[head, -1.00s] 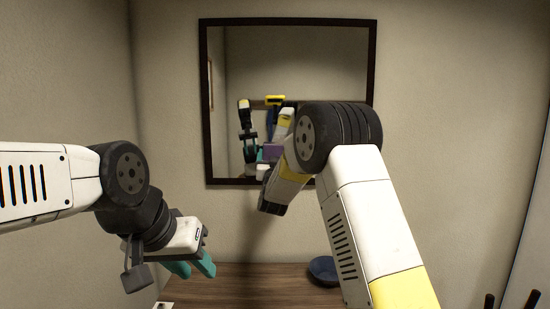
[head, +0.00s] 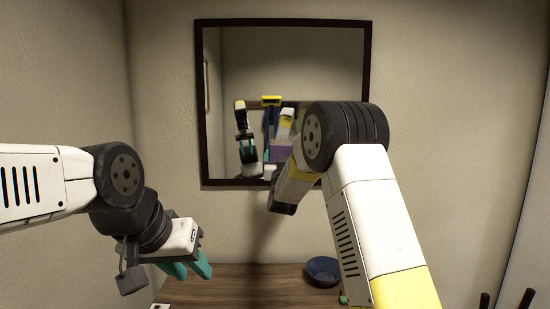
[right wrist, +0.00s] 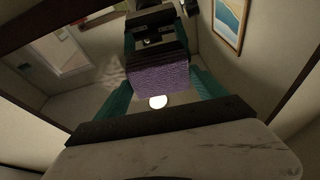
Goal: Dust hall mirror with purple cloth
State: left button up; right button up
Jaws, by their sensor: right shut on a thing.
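The mirror (head: 282,60) hangs on the back wall in a dark frame. My right gripper (right wrist: 160,92) is shut on the purple cloth (right wrist: 158,76), held between its teal fingers close to the mirror glass. In the head view my right arm hides the gripper and cloth, but a purple patch shows in the reflection. I cannot tell whether the cloth touches the glass. My left gripper (head: 188,268) hangs at the lower left, below the mirror, with its teal fingers apart and nothing between them.
A wooden table top (head: 250,285) lies below the mirror. A dark blue bowl (head: 322,270) sits on it, with a small green thing (head: 343,299) partly hidden by my right arm. Side walls stand left and right. The reflection shows a framed picture (right wrist: 230,20).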

aim_at(271, 151)
jog(key=shift+w+d, duration=0.1)
jog(key=shift+d, duration=5.2)
jog(key=shift+a, duration=6.95)
jog(key=shift+a+r, duration=0.2)
jog(key=shift+r, duration=0.35)
jog(key=shift+d, duration=7.15)
jog(key=shift+a, duration=3.65)
